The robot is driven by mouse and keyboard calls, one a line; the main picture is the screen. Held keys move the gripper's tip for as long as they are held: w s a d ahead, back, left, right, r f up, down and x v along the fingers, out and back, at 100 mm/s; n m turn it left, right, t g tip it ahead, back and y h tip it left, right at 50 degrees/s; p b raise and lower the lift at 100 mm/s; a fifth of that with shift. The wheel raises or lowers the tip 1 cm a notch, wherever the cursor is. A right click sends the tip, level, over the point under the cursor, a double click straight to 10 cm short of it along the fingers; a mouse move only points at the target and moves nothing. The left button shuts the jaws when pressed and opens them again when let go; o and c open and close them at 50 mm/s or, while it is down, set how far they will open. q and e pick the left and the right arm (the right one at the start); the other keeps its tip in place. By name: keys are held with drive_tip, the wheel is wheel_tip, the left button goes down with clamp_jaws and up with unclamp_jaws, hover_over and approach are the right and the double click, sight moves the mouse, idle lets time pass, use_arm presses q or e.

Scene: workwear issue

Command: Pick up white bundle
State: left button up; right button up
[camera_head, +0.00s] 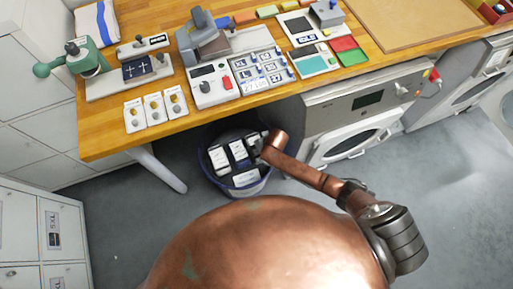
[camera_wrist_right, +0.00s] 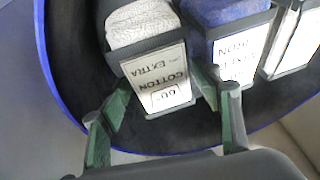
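The white bundle (camera_wrist_right: 140,22), a rolled textured cloth, shows in the right wrist view in a grey holder with a label reading COTTON EXTRA 60°. It sits inside the dark blue-rimmed basket (camera_wrist_right: 49,60), which stands on the floor in the head view (camera_head: 207,178). My right gripper (camera_wrist_right: 161,78) is open, its green fingers on either side of the bundle's holder. Gaps show beside the label; contact at the fingertips cannot be told. In the head view my right arm reaches down over the basket, partly covering its contents. My left gripper is out of view.
A blue bundle (camera_wrist_right: 220,12) in a holder stands close beside the white one, with another holder (camera_wrist_right: 292,40) further right. The wooden workbench (camera_head: 100,130) overhangs behind the basket. A washing machine (camera_head: 350,118) stands right of it.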

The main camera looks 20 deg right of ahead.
drive_tip(key=c, duration=0.6)
clamp_jaws()
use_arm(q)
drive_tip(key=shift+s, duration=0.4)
use_arm(e)
drive_tip(key=shift+r, duration=0.1)
